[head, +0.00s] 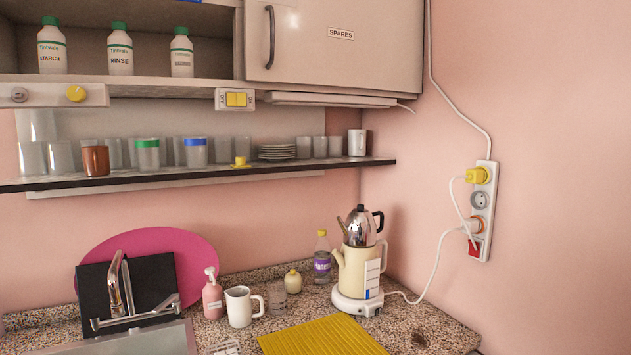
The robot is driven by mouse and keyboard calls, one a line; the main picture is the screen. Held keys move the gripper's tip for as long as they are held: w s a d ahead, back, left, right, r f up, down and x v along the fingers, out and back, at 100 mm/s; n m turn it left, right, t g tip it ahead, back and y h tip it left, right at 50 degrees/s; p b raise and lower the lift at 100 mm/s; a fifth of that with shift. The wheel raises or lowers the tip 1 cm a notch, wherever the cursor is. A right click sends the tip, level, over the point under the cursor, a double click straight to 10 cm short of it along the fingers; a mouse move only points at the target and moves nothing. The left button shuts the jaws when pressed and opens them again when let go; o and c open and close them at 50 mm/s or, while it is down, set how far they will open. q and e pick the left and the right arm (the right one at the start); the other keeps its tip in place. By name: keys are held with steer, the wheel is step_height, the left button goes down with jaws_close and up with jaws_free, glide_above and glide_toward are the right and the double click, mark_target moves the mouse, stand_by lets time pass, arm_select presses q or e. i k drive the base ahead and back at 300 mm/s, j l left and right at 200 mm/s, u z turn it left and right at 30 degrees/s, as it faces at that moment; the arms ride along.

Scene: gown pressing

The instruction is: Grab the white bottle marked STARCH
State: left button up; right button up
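The white bottle marked STARCH (52,50) stands upright in the open upper cupboard at the far left, with a green cap and a dark label. A similar white bottle marked RINSE (120,52) stands to its right, apart from it. A third white bottle with a green cap (181,55) stands further right; its label is too small to read. Neither of my grippers shows in the head view.
A closed cupboard door marked SPARES (338,55) is right of the bottles. Below, a dark shelf (330,167) holds glasses, cups and plates. The counter holds a kettle stack (358,262), a white mug (240,307), a pink dispenser (212,297) and a yellow mat (322,337).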

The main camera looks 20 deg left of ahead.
mark_target(53, 49)
steer(key=u, duration=1.6)
